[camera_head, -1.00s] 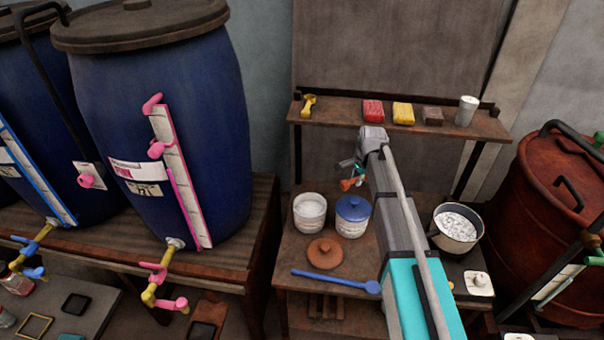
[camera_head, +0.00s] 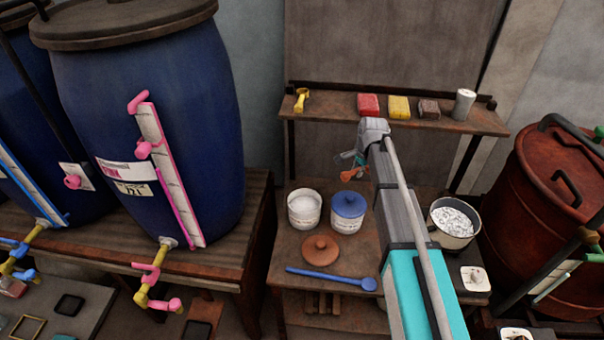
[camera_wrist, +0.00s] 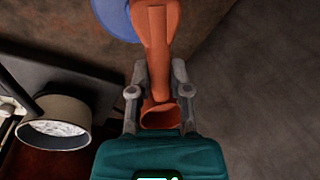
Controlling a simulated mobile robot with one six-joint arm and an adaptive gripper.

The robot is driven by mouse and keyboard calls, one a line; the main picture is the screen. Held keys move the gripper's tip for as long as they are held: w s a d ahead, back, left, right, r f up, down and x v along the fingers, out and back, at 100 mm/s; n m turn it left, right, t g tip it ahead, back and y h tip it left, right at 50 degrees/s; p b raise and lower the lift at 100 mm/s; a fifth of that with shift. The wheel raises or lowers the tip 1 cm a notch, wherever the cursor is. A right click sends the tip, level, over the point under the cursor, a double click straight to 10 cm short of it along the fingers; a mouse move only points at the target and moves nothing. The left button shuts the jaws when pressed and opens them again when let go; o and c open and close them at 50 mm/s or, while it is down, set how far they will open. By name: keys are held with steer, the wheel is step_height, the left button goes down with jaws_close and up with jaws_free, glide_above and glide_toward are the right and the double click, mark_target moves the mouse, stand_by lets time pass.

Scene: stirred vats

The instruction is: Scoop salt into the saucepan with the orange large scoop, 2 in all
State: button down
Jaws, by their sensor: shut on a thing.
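My gripper (camera_wrist: 160,95) is shut on the orange large scoop (camera_wrist: 155,35), which also shows small in the head view (camera_head: 352,174). Whether the scoop holds anything cannot be told. The gripper (camera_head: 350,163) is above the back of the small table, behind the jars. An open pale jar (camera_head: 304,221) holds white grains, probably salt; its label is unreadable. The saucepan (camera_head: 437,232) stands right of my arm with white, lumpy contents; it also shows at left in the wrist view (camera_wrist: 55,137).
A blue-lidded jar (camera_head: 348,205) stands beside the open jar. A terracotta lid (camera_head: 320,250) and a blue long-handled scoop (camera_head: 330,279) lie in front. A shelf (camera_head: 335,108) behind holds a yellow scoop (camera_head: 301,99), several blocks and a cup (camera_head: 464,104). A red barrel (camera_head: 560,220) stands at right.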

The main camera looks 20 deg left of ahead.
steer(key=shift+w+d, duration=0.2)
steer(key=shift+d, duration=0.3)
steer(key=s+a+f+m+g+y+b, duration=0.1)
steer(key=s+a+m+y+b, duration=0.1)
steer(key=a, duration=0.8)
steer(key=s+a+m+g+y+b, duration=0.1)
steer(key=s+a+y+b, duration=0.3)
steer(key=a, duration=0.5)
steer(key=shift+s+a+f+m+g, duration=0.4)
steer(key=shift+s+g, duration=0.1)
steer(key=shift+g, duration=0.3)
steer(key=shift+d+f, duration=0.1)
step_height(320, 180, down, 12)
steer(key=b, duration=1.2)
